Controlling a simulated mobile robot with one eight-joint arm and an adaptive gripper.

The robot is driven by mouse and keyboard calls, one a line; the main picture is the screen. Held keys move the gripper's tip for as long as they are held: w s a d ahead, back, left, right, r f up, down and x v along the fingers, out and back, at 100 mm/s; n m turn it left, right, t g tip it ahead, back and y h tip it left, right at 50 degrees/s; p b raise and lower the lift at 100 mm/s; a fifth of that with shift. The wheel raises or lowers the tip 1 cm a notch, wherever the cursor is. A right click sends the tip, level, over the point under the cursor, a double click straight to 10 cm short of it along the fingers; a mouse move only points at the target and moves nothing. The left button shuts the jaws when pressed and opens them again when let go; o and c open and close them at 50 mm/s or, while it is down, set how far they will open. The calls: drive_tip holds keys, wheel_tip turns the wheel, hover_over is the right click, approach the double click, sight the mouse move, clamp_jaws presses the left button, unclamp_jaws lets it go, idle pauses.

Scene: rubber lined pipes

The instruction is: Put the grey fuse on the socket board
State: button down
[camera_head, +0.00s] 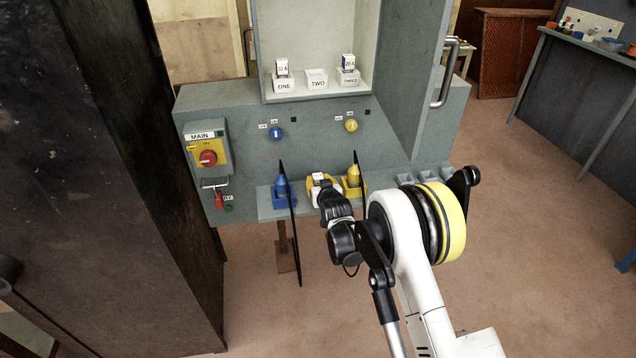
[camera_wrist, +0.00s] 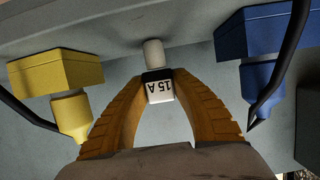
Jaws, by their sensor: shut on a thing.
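The grey fuse (camera_wrist: 159,88) is a small pale block marked 15 A, with a dark band and a light grey round end. My gripper (camera_wrist: 158,98) has its orange-yellow fingers closed around it in the wrist view. In the head view my gripper (camera_head: 322,188) is at the low grey ledge, between the blue plug (camera_head: 281,188) and the yellow plug (camera_head: 354,177). The socket board (camera_head: 318,93) in the open cabinet has white sockets marked ONE, TWO and THREE. ONE and THREE hold fuses; TWO (camera_head: 317,77) is empty.
The open cabinet door (camera_head: 412,80) stands at the right, with a metal handle. Black cables rise by both plugs. Grey holders (camera_head: 427,176) sit on the ledge's right. A red main switch (camera_head: 208,158) is at the left. A dark cabinet (camera_head: 110,180) fills the left side.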

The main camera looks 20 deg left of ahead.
drive_tip(key=shift+f, duration=0.15)
drive_tip(key=c, duration=1.2)
unclamp_jaws()
drive_tip(key=shift+s+d+r, duration=0.15)
drive_tip(key=shift+s+r, duration=0.15)
drive_tip(key=shift+r, duration=0.05)
drive_tip(key=p+v, duration=0.3)
drive_tip(key=v, duration=0.8)
drive_tip(key=shift+s+d+p, duration=0.1)
drive_tip(key=shift+d+p, duration=0.05)
drive_tip(key=shift+p, duration=0.25)
